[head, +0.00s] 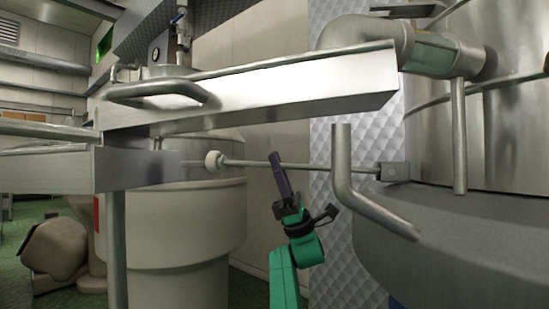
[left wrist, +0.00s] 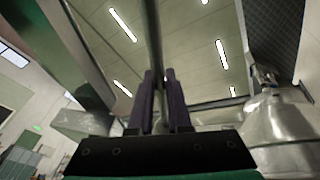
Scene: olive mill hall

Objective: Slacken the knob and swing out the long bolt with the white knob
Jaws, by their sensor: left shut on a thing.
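The long bolt (head: 247,164) is a thin metal rod, lying about level across the middle of the head view. Its white knob (head: 213,161) is near the left end, close to the end of a steel beam. Its right end meets a small metal block (head: 395,172) on the large steel tank. My left gripper (head: 276,160) reaches up from below and is shut on the bolt's rod, right of the knob. In the left wrist view the two dark fingers (left wrist: 162,95) stand close on either side of the rod (left wrist: 153,40). My right gripper is not in view.
A steel channel (head: 260,92) with a bar handle (head: 155,90) runs above the bolt. A bent pipe (head: 343,165) stands in front of the bolt's right part. The steel tank (head: 455,130) fills the right, and a pale round vessel (head: 185,220) stands below left.

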